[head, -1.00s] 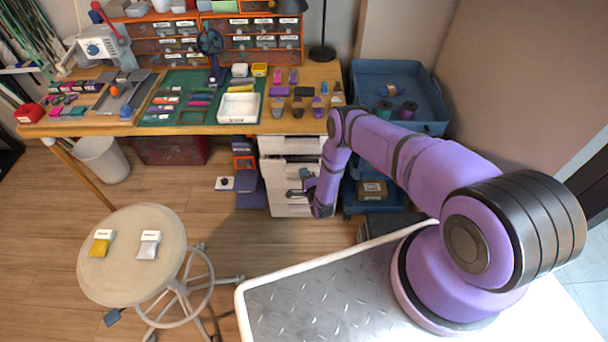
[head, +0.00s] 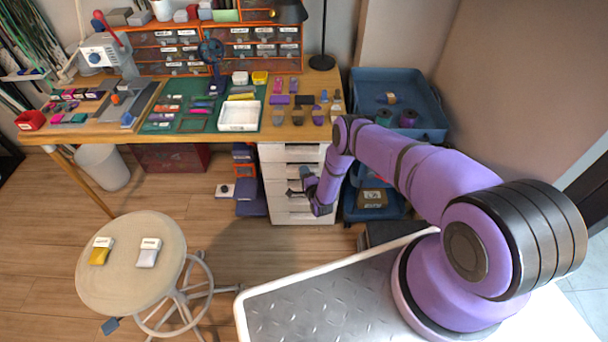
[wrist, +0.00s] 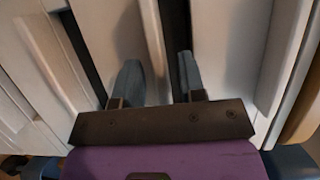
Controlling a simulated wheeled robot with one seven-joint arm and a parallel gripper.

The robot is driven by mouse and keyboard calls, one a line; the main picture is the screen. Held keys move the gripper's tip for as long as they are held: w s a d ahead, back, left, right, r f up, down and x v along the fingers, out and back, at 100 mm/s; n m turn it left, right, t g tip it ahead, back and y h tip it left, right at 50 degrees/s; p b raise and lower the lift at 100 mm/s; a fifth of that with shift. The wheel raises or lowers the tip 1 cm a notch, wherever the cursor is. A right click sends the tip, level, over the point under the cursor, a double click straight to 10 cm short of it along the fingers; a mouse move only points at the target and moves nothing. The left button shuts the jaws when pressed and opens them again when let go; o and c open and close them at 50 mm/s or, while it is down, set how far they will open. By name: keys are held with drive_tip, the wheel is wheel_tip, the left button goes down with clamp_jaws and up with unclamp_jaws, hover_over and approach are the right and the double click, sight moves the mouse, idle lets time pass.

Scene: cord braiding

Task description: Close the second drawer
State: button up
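The white drawer unit (head: 290,156) stands under the right part of the workbench. Its fronts look nearly in line in the head view; I cannot tell whether the second drawer is fully flush, as my arm covers part of the right side. My gripper (head: 297,184) is in front of the middle drawers. In the wrist view the two grey-blue fingers (wrist: 158,78) are apart with nothing held between them. Their tips point at the pale drawer fronts (wrist: 225,45), very close; contact cannot be told.
A blue cart (head: 428,131) with spools stands right of the drawers, close to my arm. A round stool (head: 130,262) with two labelled packets stands front left. Open floor lies between stool and drawers.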

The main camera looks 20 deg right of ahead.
drive_tip(key=s, duration=1)
drive_tip(key=shift+s+d, duration=0.4)
